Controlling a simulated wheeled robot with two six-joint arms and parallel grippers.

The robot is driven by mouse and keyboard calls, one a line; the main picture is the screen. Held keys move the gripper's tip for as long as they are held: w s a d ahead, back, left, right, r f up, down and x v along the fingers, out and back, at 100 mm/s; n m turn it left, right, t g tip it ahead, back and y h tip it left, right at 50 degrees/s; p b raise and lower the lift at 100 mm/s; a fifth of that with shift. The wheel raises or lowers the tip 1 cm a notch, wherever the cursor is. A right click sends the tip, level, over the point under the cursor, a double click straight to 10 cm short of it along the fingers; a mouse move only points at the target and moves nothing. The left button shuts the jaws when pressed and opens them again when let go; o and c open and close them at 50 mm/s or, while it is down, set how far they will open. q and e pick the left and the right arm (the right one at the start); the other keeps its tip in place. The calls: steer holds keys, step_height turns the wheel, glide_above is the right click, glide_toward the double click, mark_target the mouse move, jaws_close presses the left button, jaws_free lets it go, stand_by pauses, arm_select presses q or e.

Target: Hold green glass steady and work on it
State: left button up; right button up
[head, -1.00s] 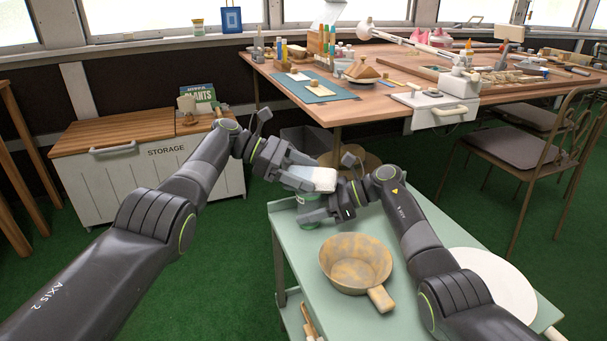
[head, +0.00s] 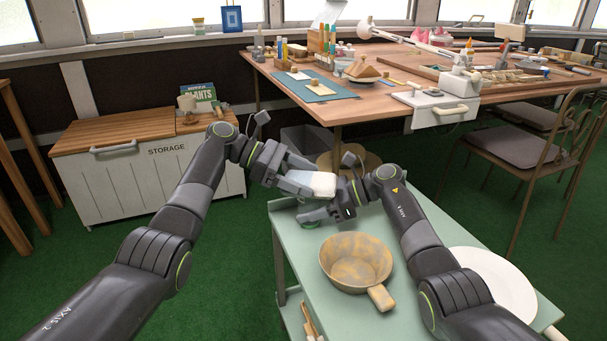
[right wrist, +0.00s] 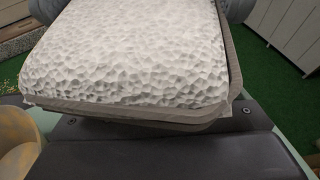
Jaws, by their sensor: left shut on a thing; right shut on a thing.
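My left gripper (head: 308,182) is shut on a white block with a grey edge (head: 323,185), held over the far left corner of the green cart. In the right wrist view the block (right wrist: 130,55) looks dimpled, with grey layers along its rim, and fills the upper middle. I cannot tell whether the block touches the glass.
On the green cart (head: 335,300), a mottled tan pan (head: 352,258) with a pale handle stands in front of my right gripper. A white round plate (head: 497,283) lies at the right, partly behind my right arm. A cluttered wooden worktable (head: 330,108) stands behind.

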arm_select(q)
steer(key=shift+s+a, duration=0.15)
steer(key=shift+s, duration=0.55)
steer(key=shift+w+d, duration=0.15)
steer(key=shift+w, duration=0.85)
steer(key=shift+w+d, duration=0.1)
steer(key=shift+w, duration=0.85)
steer(key=shift+s+f, duration=0.1)
steer(key=shift+s, duration=0.1)
steer(key=shift+s+a, duration=0.1)
steer(key=shift+s, duration=0.8)
steer(key=shift+s+a, duration=0.15)
steer(key=shift+s, duration=0.75)
steer(key=shift+w+r, duration=0.25)
steer(key=shift+w, duration=0.9)
steer(key=shift+w+d+f, duration=0.1)
steer(key=shift+w+d, duration=0.2)
steer(key=shift+w, duration=0.55)
